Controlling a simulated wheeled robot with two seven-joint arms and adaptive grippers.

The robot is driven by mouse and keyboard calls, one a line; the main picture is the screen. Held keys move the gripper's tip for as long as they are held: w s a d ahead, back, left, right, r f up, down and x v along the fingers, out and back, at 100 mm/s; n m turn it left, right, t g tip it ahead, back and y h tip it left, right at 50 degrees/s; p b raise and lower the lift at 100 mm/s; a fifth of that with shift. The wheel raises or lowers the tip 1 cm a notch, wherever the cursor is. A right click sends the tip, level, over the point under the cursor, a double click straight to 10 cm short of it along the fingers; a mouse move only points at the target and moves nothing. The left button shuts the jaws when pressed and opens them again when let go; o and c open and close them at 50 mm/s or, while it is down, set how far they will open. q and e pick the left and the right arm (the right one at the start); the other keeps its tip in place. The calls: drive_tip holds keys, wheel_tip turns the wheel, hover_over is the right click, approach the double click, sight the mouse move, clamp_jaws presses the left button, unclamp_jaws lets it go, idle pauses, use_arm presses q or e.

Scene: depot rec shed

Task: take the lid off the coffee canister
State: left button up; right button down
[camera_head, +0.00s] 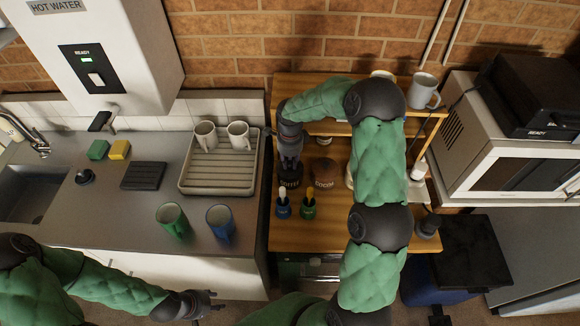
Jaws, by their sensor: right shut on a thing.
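The coffee canister (290,182) is dark, with a pale COFFEE label, and stands on the wooden shelf unit. My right gripper (290,162) reaches down over its top from above and is shut on the lid. The fingers mostly hide the lid, and I cannot tell whether it is seated or raised. My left gripper (207,302) is low in the view, in front of the counter and away from the canister. Its fingers are too small to tell open from shut.
A brown-topped COCOA canister (325,172) stands close to the right. Blue (283,208) and green (308,208) small pots with spoons are just in front. Mugs (238,135) sit on a drying tray (215,178). Green (173,220) and blue (220,222) cups stand near the counter edge.

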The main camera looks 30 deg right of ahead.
sight(290, 163)
drive_tip(key=shift+r, duration=0.15)
drive_tip(key=shift+r, duration=0.5)
wheel_tip(290, 163, up, 2)
drive_tip(key=shift+a+r, duration=0.1)
drive_tip(key=shift+r, duration=0.1)
drive_tip(key=s+a+r, duration=0.8)
drive_tip(key=a+r, duration=0.1)
drive_tip(key=a, duration=0.2)
drive_tip(key=shift+s+r, duration=0.15)
drive_tip(key=shift+s, duration=0.1)
